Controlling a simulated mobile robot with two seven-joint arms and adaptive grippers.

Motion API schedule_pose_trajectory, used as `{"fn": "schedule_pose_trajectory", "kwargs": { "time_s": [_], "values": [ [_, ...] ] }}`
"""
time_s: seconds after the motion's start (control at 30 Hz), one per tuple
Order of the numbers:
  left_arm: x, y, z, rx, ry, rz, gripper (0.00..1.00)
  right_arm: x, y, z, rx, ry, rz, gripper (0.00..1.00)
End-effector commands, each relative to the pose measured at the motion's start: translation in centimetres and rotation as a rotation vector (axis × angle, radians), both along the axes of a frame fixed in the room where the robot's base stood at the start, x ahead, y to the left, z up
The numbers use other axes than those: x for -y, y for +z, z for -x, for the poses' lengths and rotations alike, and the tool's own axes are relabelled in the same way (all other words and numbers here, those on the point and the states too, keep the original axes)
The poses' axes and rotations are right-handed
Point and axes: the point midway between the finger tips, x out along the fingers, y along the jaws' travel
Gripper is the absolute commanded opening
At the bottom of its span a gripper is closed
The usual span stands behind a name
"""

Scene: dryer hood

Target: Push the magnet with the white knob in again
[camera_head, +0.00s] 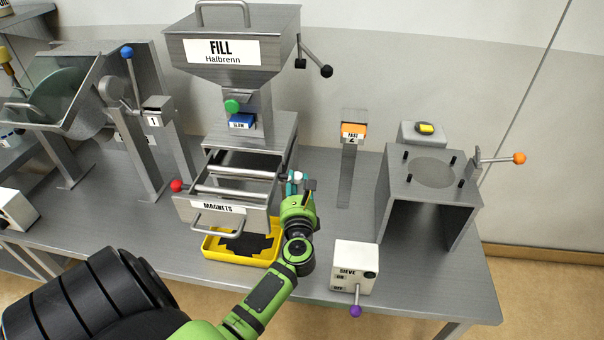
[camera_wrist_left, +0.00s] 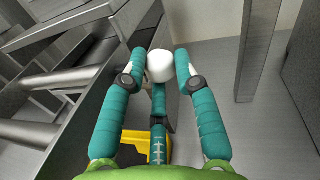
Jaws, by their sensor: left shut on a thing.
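The white knob (camera_wrist_left: 160,66) sits between the teal fingers of my left gripper (camera_wrist_left: 160,58), which is shut on it. In the head view my left gripper (camera_head: 296,181) is at the right side of the magnet drawer (camera_head: 260,208), labelled MAGNETS, and the fingers partly hide the knob. Bare metal magnet rods (camera_head: 236,172) lie across the drawer; they also show at the left in the wrist view (camera_wrist_left: 30,132). A red knob (camera_head: 176,186) stands out at the drawer's left side. How far the white-knobbed magnet sticks out is unclear. My right gripper is not in view.
A yellow tray (camera_head: 217,252) with dark pieces lies under the drawer. A white SIEVE switch box (camera_head: 355,262) stands front right. The FILL hopper (camera_head: 232,52) is above and behind.

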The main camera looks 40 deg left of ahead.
Motion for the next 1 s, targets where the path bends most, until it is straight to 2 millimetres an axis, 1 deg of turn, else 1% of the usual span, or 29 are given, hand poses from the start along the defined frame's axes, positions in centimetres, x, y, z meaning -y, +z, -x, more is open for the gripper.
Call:
{"fn": "schedule_pose_trajectory", "kwargs": {
  "time_s": [0.03,0.07,0.1,0.4,0.53,0.67,0.8,1.0],
  "values": [
    [-0.4,0.0,0.2,-0.002,0.011,-0.004,0.34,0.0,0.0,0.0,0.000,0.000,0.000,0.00],
    [-0.4,0.0,0.2,-0.002,0.011,-0.004,0.46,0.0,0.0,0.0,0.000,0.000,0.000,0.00],
    [-0.4,0.0,0.2,-0.003,0.011,-0.003,0.54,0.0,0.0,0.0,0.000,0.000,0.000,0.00],
    [-0.2,0.0,0.1,-0.002,0.006,-0.002,0.54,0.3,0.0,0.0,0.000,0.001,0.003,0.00],
    [0.4,-0.1,0.7,-0.003,0.005,0.000,0.54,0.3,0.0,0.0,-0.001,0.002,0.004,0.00],
    [1.8,-0.1,2.3,-0.003,0.006,0.001,0.54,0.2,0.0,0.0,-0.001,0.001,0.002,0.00],
    [3.9,-0.2,4.7,-0.005,0.007,0.002,0.54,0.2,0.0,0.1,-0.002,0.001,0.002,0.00],
    [6.4,-0.1,7.5,-0.005,0.008,0.000,0.54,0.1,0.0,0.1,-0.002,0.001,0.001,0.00]
  ]
}}
